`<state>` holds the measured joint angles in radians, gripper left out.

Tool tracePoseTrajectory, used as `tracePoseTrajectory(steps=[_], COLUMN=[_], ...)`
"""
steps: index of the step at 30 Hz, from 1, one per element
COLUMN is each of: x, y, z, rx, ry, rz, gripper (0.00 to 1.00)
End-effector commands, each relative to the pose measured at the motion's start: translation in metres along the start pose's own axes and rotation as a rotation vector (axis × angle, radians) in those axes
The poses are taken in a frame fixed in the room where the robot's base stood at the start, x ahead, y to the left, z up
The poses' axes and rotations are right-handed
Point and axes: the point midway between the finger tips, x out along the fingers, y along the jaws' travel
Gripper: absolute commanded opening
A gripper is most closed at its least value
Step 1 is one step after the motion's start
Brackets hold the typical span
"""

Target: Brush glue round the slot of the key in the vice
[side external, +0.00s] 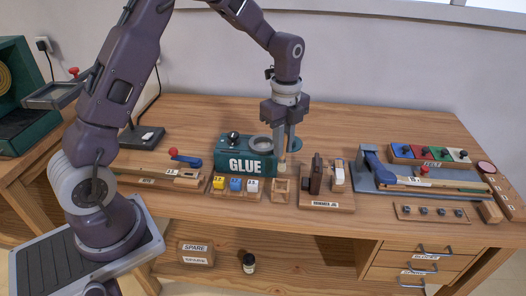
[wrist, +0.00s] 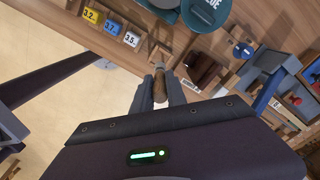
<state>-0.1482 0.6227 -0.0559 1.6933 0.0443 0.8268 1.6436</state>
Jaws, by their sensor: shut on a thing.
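My gripper (side external: 284,128) is shut on a brush with a brown wooden handle, which also shows between the fingers in the wrist view (wrist: 160,88). The brush (side external: 282,160) hangs roughly upright, its lower end just in front of the green glue pot (side external: 247,160) and above a small open wooden box (side external: 281,190). Whether it touches the box is unclear. The pot has a round grey opening on top. Long wooden pieces lie in a left fixture (side external: 160,177) and in a blue clamp fixture (side external: 374,168) at the right. I cannot tell which is the key in the vice; no slot is visible.
Yellow, blue and white numbered blocks (side external: 235,185) stand left of the small box. A labelled wooden jig (side external: 327,201) with upright parts stands close to its right. A rack of coloured items (side external: 428,153) is at the back right. The bench's front edge is near.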

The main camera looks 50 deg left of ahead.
Motion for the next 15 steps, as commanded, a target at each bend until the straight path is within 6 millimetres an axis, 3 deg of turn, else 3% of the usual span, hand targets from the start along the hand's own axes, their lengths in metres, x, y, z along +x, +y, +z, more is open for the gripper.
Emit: tracePoseTrajectory(steps=[9,11,15], x=[-0.001,-0.004,-0.014], y=[-0.004,-0.010,-0.030], z=[0.006,0.018,0.063], rx=[-0.002,-0.003,-0.005], ry=[0.000,-0.001,0.000], rz=[-0.001,-0.002,-0.004], gripper=[0.00,0.00,0.00])
